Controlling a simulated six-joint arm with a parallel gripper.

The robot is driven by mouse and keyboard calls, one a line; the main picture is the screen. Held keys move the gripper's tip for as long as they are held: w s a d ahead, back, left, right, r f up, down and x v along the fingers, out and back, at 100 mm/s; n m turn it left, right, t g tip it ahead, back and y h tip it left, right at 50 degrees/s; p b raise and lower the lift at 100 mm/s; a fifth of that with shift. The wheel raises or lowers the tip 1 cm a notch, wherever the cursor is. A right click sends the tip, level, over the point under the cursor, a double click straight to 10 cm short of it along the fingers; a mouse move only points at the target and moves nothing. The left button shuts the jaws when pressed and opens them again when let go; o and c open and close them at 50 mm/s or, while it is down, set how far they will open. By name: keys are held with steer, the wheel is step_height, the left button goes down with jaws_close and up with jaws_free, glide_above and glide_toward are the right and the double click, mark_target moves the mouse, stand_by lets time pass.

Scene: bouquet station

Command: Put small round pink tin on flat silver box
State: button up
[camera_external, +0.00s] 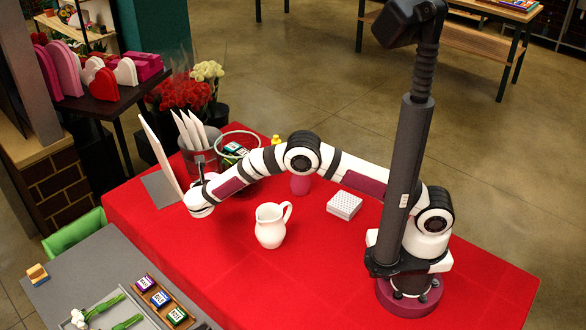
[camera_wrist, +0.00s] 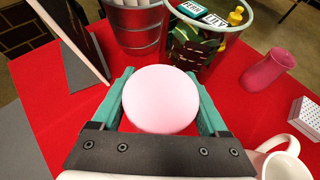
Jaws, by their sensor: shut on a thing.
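My gripper (camera_wrist: 160,78) has its two green fingers shut on a small round pale pink tin (camera_wrist: 160,98), which fills the space between them in the wrist view. In the external view the end of my arm (camera_external: 199,203) is over the left part of the red table, and the tin cannot be made out there. No flat silver box is clearly identifiable. A flat grey piece (camera_external: 161,189) lies by the white upright panel, and it also shows in the wrist view (camera_wrist: 76,68); I cannot tell whether it is a box.
A metal bucket (camera_wrist: 134,30) and a basket (camera_wrist: 203,68) of small boxes stand beyond the tin. A white panel (camera_external: 160,152) stands at left. A white jug (camera_external: 270,226), pink vase (camera_wrist: 268,72) and white perforated box (camera_external: 344,205) stand to the right. The front of the red table is clear.

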step_height(320, 180, up, 9)
steer(key=shift+r, duration=0.15)
steer(key=w+d+m+g+h, duration=0.1)
steer(key=w+d+m+h, duration=0.25)
steer(key=d, duration=0.85)
steer(key=w+d+m+h, duration=0.2)
steer(key=w+d, duration=0.3)
steer(key=d, duration=0.6)
steer(key=s+d+m+g+h, duration=0.2)
steer(key=s+d+m, duration=0.15)
steer(key=d, duration=1.05)
steer(key=s+d+m+g+h, duration=0.25)
steer(key=s+d, duration=0.25)
steer(key=d, duration=0.9)
glide_above(351, 197)
steer(key=shift+n, duration=0.25)
step_height(351, 197, down, 12)
steer(key=shift+s+d+f, duration=0.1)
steer(key=shift+d, duration=0.05)
step_height(351, 197, down, 4)
steer(key=shift+f, duration=0.1)
steer(key=shift+f, duration=0.1)
